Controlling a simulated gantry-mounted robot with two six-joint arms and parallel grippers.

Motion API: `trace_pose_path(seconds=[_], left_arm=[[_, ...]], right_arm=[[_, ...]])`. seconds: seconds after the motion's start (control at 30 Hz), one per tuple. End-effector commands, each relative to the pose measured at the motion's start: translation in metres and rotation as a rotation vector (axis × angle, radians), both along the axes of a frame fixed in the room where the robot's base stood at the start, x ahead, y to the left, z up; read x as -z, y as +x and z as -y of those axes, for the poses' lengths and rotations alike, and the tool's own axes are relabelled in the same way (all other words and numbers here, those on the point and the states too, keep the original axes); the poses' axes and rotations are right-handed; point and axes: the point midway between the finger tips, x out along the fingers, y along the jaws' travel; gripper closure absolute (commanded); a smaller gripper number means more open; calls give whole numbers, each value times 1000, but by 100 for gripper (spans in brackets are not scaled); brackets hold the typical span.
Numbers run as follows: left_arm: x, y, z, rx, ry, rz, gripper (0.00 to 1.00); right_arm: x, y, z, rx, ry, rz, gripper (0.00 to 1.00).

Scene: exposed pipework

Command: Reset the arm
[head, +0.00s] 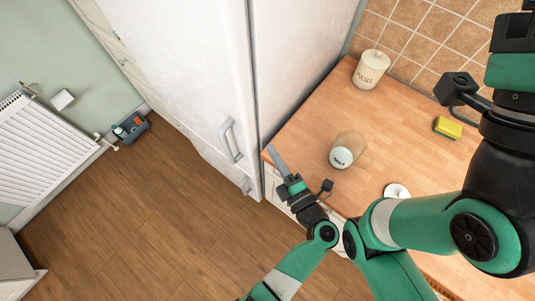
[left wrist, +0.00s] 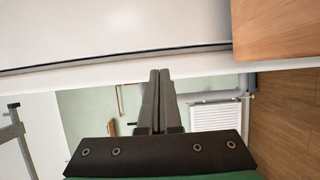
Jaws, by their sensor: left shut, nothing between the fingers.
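My left gripper (head: 274,154) is in the middle of the head view, its long grey fingers near the fridge's bottom corner and the counter's left edge. In the left wrist view the two fingers (left wrist: 157,100) lie side by side, shut with nothing between them. My right arm fills the right side of the head view and runs out at the top right corner. The fingers of my right gripper are not visible.
The white fridge (head: 190,70) stands left of the wooden counter (head: 310,115). A radiator (head: 45,150) and toolbox (head: 131,127) are left. Wood floor (head: 150,235) is open.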

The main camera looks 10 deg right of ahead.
Motion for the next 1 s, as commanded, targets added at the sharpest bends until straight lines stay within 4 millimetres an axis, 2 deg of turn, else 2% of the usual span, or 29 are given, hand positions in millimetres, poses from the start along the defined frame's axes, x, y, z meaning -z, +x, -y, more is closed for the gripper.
trace_pose_path(seconds=[0.07,0.5,0.57,0.63,0.67,0.77,0.87,0.9,0.97,1.0], left_arm=[[4,2,3,-4,-1,-1,100],[0,2,4,-6,1,0,100],[-4,5,5,0,-2,11,100],[-20,14,7,21,-10,47,100],[-31,20,8,36,-13,75,100],[-91,43,12,112,-16,214,100],[-176,61,9,199,31,405,100],[-213,63,6,230,69,486,100],[-266,61,-1,266,147,602,100],[-301,56,-8,284,215,676,100]], right_arm=[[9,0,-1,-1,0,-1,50],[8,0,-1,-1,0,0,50],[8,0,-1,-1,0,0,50],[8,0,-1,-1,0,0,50],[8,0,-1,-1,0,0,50],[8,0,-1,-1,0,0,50],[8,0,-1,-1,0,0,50],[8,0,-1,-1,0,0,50],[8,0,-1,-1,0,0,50],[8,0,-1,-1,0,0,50]])
